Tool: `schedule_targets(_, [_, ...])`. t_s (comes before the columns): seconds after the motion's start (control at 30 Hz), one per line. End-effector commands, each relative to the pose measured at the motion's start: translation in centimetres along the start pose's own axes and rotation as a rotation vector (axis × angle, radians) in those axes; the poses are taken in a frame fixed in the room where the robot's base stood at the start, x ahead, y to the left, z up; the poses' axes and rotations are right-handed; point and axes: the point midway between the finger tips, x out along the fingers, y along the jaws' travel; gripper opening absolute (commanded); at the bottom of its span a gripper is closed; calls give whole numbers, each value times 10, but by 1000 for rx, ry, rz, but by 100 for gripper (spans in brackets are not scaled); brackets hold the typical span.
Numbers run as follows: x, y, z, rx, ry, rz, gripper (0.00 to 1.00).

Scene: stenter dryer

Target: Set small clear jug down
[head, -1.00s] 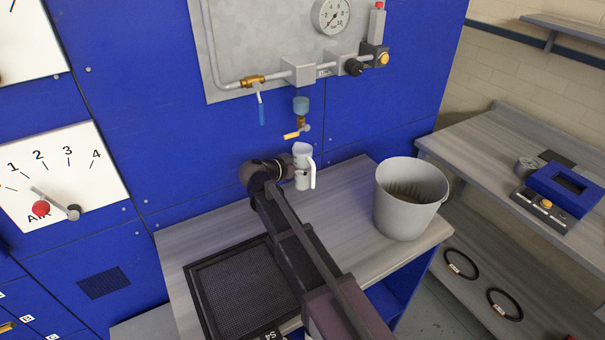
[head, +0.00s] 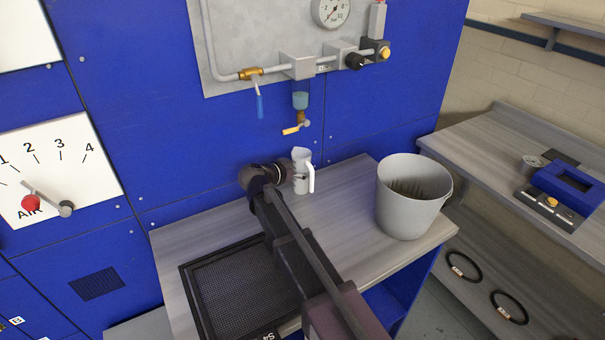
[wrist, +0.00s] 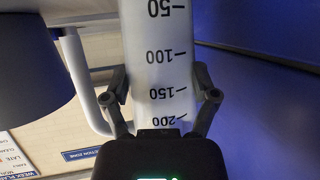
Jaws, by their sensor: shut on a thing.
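The small clear jug (head: 302,173) is upright over the back of the grey bench (head: 335,215), below the drain valve on the blue panel. Its handle is on the right in the head view. My gripper (wrist: 160,92) is shut on the jug, with one finger on each side of its body. The wrist view shows the jug's scale marks (wrist: 166,55) upside down. In the head view my arm hides most of the gripper. I cannot tell whether the jug's base touches the bench.
A grey bucket (head: 405,211) stands right of the jug on the bench. A black mesh tray (head: 235,300) lies at the front left. The drain valve (head: 300,120) hangs above the jug. Bare bench top lies between jug and bucket.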

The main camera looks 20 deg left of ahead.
Motion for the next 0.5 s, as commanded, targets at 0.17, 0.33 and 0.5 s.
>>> schedule_targets(0.17, [0, 0, 0, 0, 0, 0, 36])
schedule_targets(0.33, [1, 0, 3, 0, 0, 0, 36])
schedule_targets(0.5, [1, 0, 2, 0, 0, 0, 100])
